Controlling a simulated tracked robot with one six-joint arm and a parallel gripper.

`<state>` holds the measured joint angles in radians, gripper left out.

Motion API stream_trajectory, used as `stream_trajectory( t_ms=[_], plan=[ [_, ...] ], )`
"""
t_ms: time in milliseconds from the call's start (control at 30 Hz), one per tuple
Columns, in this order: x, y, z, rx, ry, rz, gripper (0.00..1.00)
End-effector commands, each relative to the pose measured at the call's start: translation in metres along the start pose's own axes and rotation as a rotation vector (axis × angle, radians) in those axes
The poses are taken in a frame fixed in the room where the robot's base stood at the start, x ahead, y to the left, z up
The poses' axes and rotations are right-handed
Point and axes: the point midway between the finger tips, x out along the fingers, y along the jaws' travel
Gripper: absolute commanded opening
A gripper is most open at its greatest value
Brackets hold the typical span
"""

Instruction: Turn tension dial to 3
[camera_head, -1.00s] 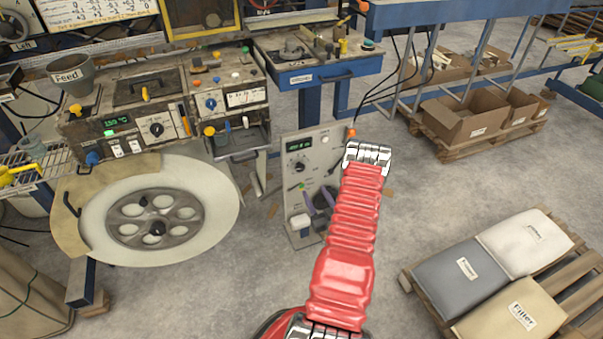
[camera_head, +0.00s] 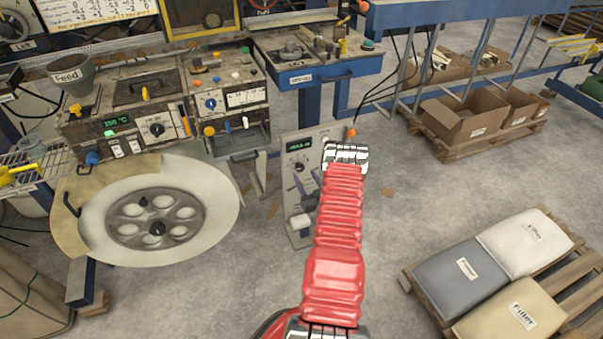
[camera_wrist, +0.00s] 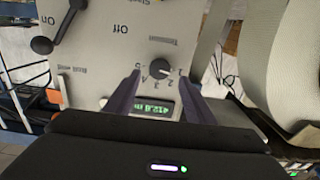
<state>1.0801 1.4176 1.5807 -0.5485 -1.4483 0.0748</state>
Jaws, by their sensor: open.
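A black round dial (camera_wrist: 160,67) sits on a pale grey panel (camera_wrist: 95,85) in the wrist view, with numbers 1 to 5 around it. Its light mark appears to point to the right, near the 1. The dial shows beyond the fingertips; contact cannot be told. In the head view the panel (camera_head: 294,212) stands below the blue bench, and my gripper (camera_head: 306,190) is in front of it, partly hidden by my red arm.
A lever with a black knob (camera_wrist: 41,45) and On/Off marks is on the same panel. A large white reel (camera_head: 215,195) stands left of the panel. A pallet with sacks (camera_head: 520,245) lies at right. Open concrete floor (camera_head: 400,200) lies between.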

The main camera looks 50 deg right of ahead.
Motion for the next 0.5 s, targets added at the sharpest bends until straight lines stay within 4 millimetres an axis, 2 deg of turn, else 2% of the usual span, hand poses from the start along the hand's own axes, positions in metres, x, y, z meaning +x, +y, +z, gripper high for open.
stream_trajectory(
  t_ms=[200, 500],
  plan=[
    [0.031, -0.001, 0.0, -0.001, 0.001, -0.001, 0.49],
    [0.045, 0.0, 0.0, 0.0, 0.0, 0.0, 0.49]
  ],
)
